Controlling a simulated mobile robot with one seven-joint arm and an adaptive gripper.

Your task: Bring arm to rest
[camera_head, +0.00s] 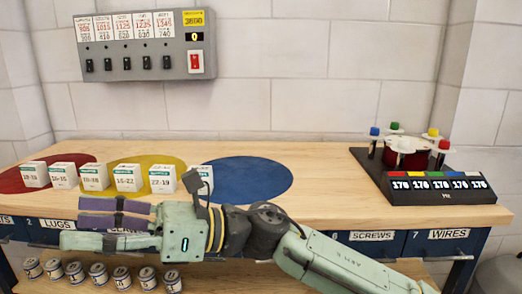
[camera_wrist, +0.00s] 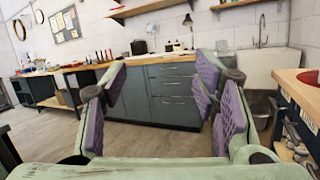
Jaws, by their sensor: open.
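My arm stretches in from the lower right of the head view, in front of the wooden bench (camera_head: 330,190). My gripper (camera_head: 85,222) points left along the bench's front edge, level with the drawer fronts. Its fingers with purple pads are spread apart. In the wrist view my gripper (camera_wrist: 157,88) is open and nothing is between the pads. My arm hides part of the bench's front edge and some drawer labels.
White boxes (camera_head: 94,177) stand in a row on red, yellow and blue circles (camera_head: 248,180). A switch panel (camera_head: 145,46) hangs on the wall. A drum device (camera_head: 405,155) stands at right. Cans (camera_head: 98,274) line the lower shelf. Open floor (camera_wrist: 150,142) shows in the wrist view.

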